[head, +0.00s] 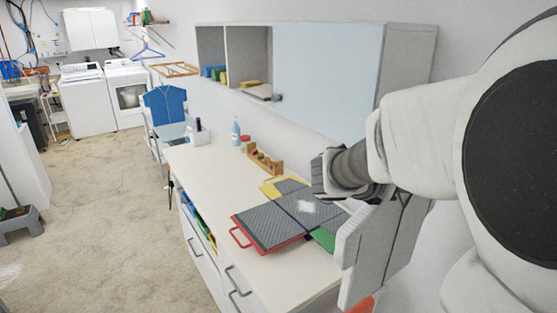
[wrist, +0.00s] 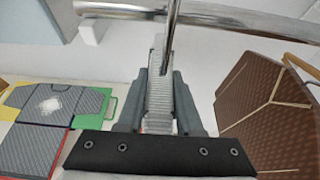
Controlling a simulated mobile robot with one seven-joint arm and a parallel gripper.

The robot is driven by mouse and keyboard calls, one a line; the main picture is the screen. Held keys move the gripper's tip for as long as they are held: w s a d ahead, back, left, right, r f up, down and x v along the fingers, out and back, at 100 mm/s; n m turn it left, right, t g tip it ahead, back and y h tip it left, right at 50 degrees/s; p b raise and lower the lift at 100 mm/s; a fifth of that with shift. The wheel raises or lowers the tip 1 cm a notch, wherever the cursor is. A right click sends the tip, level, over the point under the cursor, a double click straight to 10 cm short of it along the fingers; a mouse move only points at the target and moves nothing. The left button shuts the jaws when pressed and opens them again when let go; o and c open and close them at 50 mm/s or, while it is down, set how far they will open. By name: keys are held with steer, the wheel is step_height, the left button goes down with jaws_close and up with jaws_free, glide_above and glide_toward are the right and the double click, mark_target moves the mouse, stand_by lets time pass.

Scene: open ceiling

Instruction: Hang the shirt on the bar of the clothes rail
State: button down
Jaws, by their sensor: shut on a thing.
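My gripper (head: 328,175) is above the right side of the white table. In the wrist view it (wrist: 160,100) is shut on a thin metal rod (wrist: 171,38), possibly a hanger's hook. A thicker shiny bar (wrist: 225,14) crosses the top of that view. I cannot tell whether the rod touches it or whether it is the clothes rail's bar. A brown patterned piece with pale lines (wrist: 270,115) is at the right of the wrist view. I cannot tell whether it is a garment. A blue shirt shape (head: 165,106) is beyond the table's far end.
The white table (head: 215,180) carries a grey folding board (head: 268,227), a wooden rack (head: 264,160) and a blue bottle (head: 236,132). A wall cabinet (head: 325,75) is above. A blue hanger (head: 150,47) and washing machines (head: 87,102) are at the back. The floor at left is mostly clear.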

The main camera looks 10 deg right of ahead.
steer(key=w+d+f+b, duration=0.2)
steer(key=d+f+b, duration=0.1)
steer(key=d+f, duration=0.1)
steer(key=shift+d+b, duration=0.3)
steer(key=shift+b, duration=0.1)
stand_by(0.5)
steer(key=shift+c, duration=2.4)
jaws_free()
steer(key=shift+s, duration=0.1)
